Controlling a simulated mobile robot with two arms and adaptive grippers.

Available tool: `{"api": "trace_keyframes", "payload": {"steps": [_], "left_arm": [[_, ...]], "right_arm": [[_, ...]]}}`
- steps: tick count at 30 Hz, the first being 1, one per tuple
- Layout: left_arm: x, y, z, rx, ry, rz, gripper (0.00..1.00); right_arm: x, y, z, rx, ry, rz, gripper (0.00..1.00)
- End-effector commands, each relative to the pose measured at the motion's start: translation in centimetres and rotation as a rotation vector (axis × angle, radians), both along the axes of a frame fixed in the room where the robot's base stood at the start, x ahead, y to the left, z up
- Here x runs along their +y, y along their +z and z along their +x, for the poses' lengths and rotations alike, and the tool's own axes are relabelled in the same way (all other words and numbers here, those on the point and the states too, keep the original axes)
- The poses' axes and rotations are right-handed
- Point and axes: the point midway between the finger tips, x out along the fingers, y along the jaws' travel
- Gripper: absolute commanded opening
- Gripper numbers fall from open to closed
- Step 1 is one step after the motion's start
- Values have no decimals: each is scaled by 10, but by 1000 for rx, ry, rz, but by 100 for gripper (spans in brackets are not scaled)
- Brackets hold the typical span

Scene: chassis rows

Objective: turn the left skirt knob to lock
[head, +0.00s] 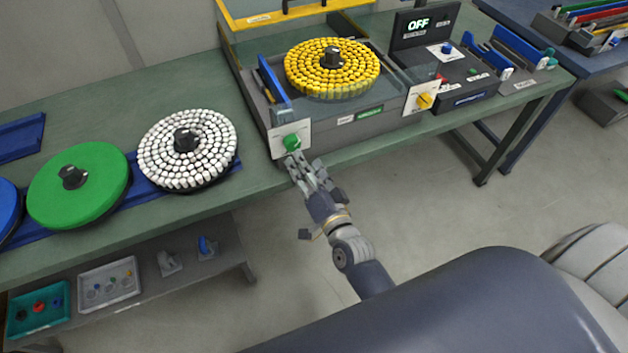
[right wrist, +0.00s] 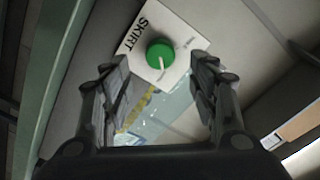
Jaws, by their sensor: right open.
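The left skirt knob (head: 292,142) is a green round knob on a white plate (head: 304,131) at the front left of the grey machine (head: 365,122). In the right wrist view the green knob (right wrist: 160,54) shows a pale pointer line, and its plate (right wrist: 182,34) reads "SKIRT". My right gripper (head: 297,160) is just below the knob in the head view. In the right wrist view its fingers (right wrist: 160,90) are spread to either side with the knob beyond them, apart from it. My left gripper is not in view.
A yellow knob (head: 424,101) sits on the machine's right plate. A round tray of yellow pieces (head: 332,84) rests inside. A white-topped round tray (head: 215,150) and a green disc (head: 60,205) stand left on the bench. A box (head: 418,23) displays "OFF".

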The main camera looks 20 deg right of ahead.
Motion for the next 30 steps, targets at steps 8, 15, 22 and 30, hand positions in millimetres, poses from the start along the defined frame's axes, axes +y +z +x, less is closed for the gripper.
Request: {"api": "trace_keyframes", "payload": {"steps": [8, 15, 22, 30], "left_arm": [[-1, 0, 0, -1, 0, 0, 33], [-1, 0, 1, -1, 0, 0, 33], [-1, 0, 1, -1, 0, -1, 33], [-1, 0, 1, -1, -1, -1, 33]], "right_arm": [[-1, -1, -42, 3, 2, 0, 54], [-1, 0, -51, 0, 1, 1, 54], [-1, 0, -51, 1, 1, 1, 54], [-1, -3, -51, 6, 3, -3, 54]]}}
